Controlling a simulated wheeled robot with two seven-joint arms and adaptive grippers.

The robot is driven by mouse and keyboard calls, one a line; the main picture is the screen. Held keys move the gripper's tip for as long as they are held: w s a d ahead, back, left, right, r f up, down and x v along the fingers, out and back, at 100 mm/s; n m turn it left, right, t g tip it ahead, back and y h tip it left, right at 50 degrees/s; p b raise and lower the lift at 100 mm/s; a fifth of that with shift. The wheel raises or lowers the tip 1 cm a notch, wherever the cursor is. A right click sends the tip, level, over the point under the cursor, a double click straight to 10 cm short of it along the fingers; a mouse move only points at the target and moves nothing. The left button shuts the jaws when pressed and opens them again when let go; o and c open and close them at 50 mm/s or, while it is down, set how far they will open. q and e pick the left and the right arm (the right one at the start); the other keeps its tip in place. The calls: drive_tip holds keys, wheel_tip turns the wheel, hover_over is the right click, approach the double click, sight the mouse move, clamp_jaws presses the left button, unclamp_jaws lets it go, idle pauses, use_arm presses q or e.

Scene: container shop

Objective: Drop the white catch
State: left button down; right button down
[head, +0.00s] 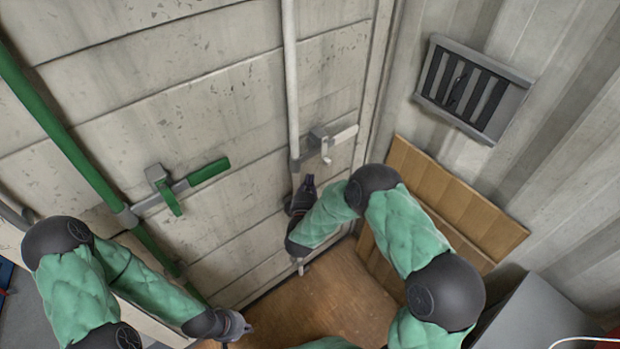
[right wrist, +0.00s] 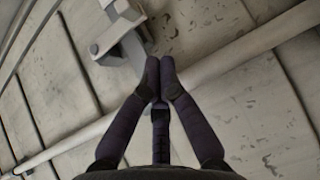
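The white catch (head: 326,146) hangs over the white handle (head: 345,135) beside the white upright bar (head: 292,80) on the door. In the right wrist view the bracket and catch (right wrist: 122,40) show at the upper left, beyond my fingertips. My right gripper (head: 308,182) is just below the catch, close to the white bar. In the right wrist view its fingertips (right wrist: 160,72) meet with nothing seen between them. They look apart from the catch. My left gripper (head: 238,326) is low near the floor, away from the catch, and its fingers are too small to judge.
A green bar (head: 75,150) with a green handle (head: 208,172) and green catch (head: 170,198) is on the door at left. A vent (head: 470,88) is on the right wall. Wooden boards (head: 455,195) lean there. A grey box (head: 535,315) stands at lower right.

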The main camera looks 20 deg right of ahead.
drive_tip(key=f+p+v, duration=0.1)
drive_tip(key=v, duration=0.7)
drive_tip(key=s+a+f+m+g+y+b, duration=0.1)
drive_tip(key=s+f+m+g+y, duration=0.15)
drive_tip(key=f, duration=0.45)
drive_tip(key=s+a+f+m+g+y, duration=0.2)
drive_tip(key=f+m+g+y, duration=0.2)
drive_tip(key=f, duration=0.3)
drive_tip(key=s+a+f+m+g+y, duration=0.1)
drive_tip(key=s+f+m+g, duration=0.1)
drive_tip(key=s, duration=0.4)
drive_tip(key=s+a+f+m+g+y, duration=0.1)
drive_tip(key=s+f+m+g+y, duration=0.1)
drive_tip(key=s, duration=0.5)
drive_tip(key=s+a+f+m+g+y+b, duration=0.1)
drive_tip(key=s+f+m+g, duration=0.2)
drive_tip(key=s, duration=0.4)
drive_tip(key=shift+a+m+g+y, duration=0.35)
drive_tip(key=shift+m+g, duration=0.3)
drive_tip(key=shift+g, duration=0.2)
